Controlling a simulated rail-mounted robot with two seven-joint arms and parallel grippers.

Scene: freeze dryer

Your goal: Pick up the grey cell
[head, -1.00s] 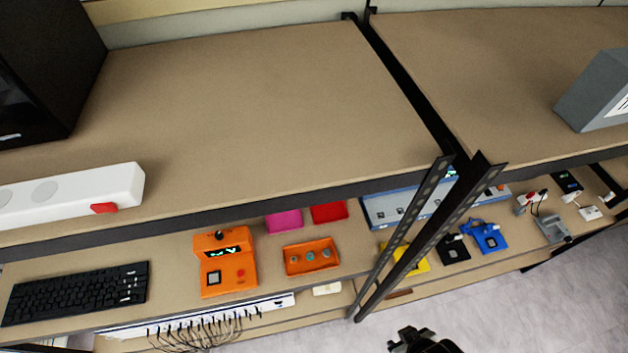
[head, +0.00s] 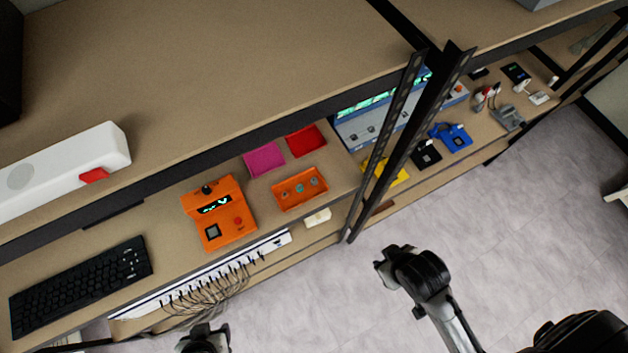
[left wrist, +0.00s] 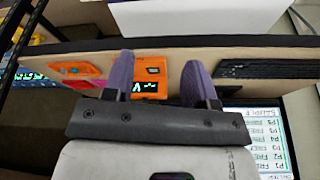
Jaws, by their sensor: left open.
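An orange tray (head: 300,188) lies on the lower shelf, with several small round grey-teal pieces (head: 300,188) in it. They are too small to tell which is the grey cell. My left gripper (head: 205,338) is at the bottom edge of the head view, in front of the shelf and apart from the tray. In the left wrist view its two purple fingers (left wrist: 158,80) are apart with nothing between them. Behind them is the orange device (left wrist: 150,78); the tray (left wrist: 78,70) is to its left. My right arm's dark end (head: 392,268) is over the floor; its jaws are unclear.
The orange device (head: 219,212) stands left of the tray; a keyboard (head: 78,285) lies further left. Pink (head: 264,159) and red (head: 305,141) trays are behind. A dark upright post (head: 400,140) stands right of the tray. The upper shelf (head: 220,75) overhangs. A cabled white strip (head: 205,272) is below.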

